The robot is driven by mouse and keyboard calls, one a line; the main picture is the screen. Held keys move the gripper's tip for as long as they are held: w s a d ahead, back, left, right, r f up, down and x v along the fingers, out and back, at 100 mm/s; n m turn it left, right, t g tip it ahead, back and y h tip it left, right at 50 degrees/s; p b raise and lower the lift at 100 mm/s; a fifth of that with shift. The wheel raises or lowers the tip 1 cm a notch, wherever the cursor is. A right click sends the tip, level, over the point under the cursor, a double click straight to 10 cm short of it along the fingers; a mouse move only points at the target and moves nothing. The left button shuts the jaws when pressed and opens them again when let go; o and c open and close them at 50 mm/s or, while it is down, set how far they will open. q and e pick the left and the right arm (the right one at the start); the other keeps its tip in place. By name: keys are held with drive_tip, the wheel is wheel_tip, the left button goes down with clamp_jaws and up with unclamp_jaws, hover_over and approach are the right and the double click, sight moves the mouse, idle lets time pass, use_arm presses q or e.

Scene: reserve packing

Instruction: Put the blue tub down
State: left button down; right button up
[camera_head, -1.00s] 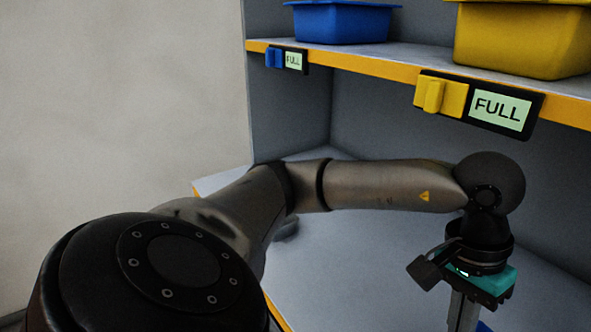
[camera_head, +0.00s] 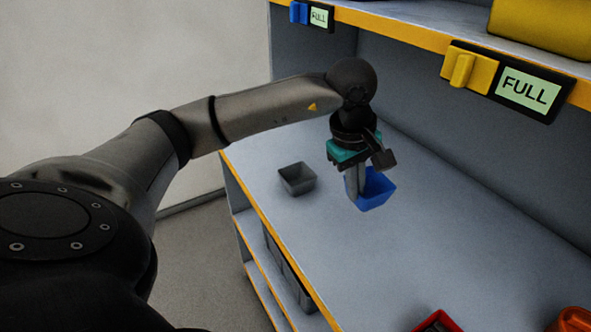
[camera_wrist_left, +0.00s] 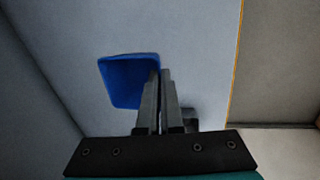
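The blue tub (camera_head: 377,190) hangs at my left gripper (camera_head: 356,190) over the grey shelf board, in the head view. My left gripper points down, and its fingers are closed on the tub's wall at its left side. In the left wrist view the blue tub (camera_wrist_left: 126,82) lies to the left of the closed fingers (camera_wrist_left: 160,90). The tub looks empty and a little tilted. I cannot tell for sure how far its base is from the board. My right gripper is not in view.
A small grey tub (camera_head: 297,178) stands on the shelf board (camera_head: 420,240) left of the blue one. Red (camera_head: 437,322) and orange (camera_head: 573,320) tubs are at the near edge. A yellow tub (camera_head: 545,25) is on the upper shelf, above FULL signs (camera_head: 527,92). The board's middle is clear.

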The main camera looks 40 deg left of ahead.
use_arm(q)
drive_tip(key=w+a+r+n+y+p, duration=0.2)
drive_tip(key=w+a+n+p, duration=0.1)
drive_tip(key=a+n, duration=0.5)
drive_tip(key=r+n+g+y+p, duration=0.1)
drive_tip(key=r+n+p, duration=0.15)
drive_tip(key=n, duration=0.85)
hover_over(309, 169)
drive_tip(key=s+d, duration=0.3)
drive_tip(key=s, duration=0.1)
drive_tip(key=f, duration=0.1)
drive_tip(key=shift+s+d+f+x, duration=0.1)
drive_tip(key=shift+d+x, duration=0.2)
drive_tip(key=shift+x, duration=1.35)
drive_tip(key=shift+s+d+f+x, duration=0.1)
drive_tip(key=shift+d+x, duration=0.2)
drive_tip(key=shift+x, duration=1.3)
drive_tip(key=shift+s+d+x, duration=0.1)
drive_tip(key=shift+d+x, duration=0.25)
drive_tip(key=shift+x, duration=1.3)
drive_tip(key=shift+f, duration=0.1)
drive_tip(key=shift+f+b, duration=0.5)
drive_tip(key=shift+b, duration=0.1)
drive_tip(key=c, duration=1.1)
unclamp_jaws()
drive_tip(key=shift+s+d+f, duration=0.1)
